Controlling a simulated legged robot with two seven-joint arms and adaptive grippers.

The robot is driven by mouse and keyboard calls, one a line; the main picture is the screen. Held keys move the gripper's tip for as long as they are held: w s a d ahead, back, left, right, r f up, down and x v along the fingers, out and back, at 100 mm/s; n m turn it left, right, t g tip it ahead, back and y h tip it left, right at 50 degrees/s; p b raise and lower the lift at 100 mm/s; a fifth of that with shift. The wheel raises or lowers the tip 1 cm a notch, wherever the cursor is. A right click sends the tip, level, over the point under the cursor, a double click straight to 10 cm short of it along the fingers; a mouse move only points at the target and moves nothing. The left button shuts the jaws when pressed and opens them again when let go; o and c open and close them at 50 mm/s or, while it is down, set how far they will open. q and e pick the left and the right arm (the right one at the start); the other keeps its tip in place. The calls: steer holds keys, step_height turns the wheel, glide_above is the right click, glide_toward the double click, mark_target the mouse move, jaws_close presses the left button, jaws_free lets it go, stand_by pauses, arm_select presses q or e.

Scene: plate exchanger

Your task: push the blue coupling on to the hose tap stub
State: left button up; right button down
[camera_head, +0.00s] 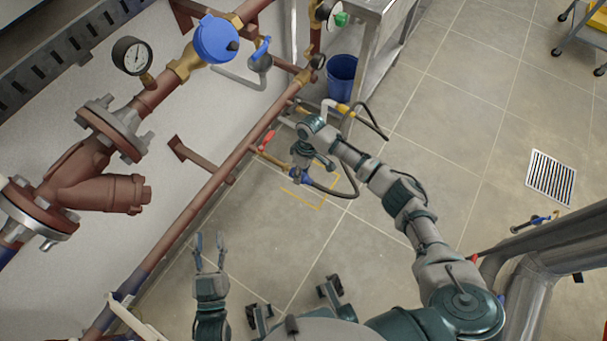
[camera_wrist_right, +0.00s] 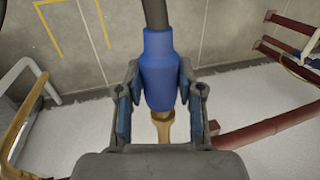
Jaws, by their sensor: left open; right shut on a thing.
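The blue coupling (camera_wrist_right: 160,65) is on the end of a black hose (camera_wrist_right: 155,12). My right gripper (camera_wrist_right: 159,112) is shut on it, with a pad on each side. The brass tap stub (camera_wrist_right: 162,129) shows just beyond the coupling's end, roughly in line with it; I cannot tell whether they touch. In the head view my right gripper (camera_head: 301,172) is beside the stub (camera_head: 274,160), near the red tap handle (camera_head: 267,140), and a little of the blue coupling (camera_head: 306,181) shows. My left gripper (camera_head: 210,252) is open and empty, away from the pipes.
The black hose (camera_head: 348,185) loops to the right of my right gripper. Red pipes (camera_head: 215,180) run along the wall at left, with a pressure gauge (camera_head: 132,56). A blue bin (camera_head: 341,76) stands behind. The tiled floor (camera_head: 440,130) at right is mostly clear.

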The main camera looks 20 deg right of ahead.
steer(key=shift+w+a+f, duration=0.1)
steer(key=shift+w+a, duration=0.15)
steer(key=shift+w, duration=0.05)
steer(key=shift+w+a, duration=0.1)
steer(key=shift+w, duration=0.05)
arm_select(q)
steer(key=shift+s+d+r+t, duration=0.15)
steer(key=shift+s+r+t, duration=0.05)
steer(key=shift+r+t, duration=0.4)
arm_select(e)
steer(key=shift+w+a+r, duration=0.1)
steer(key=shift+r, duration=0.15)
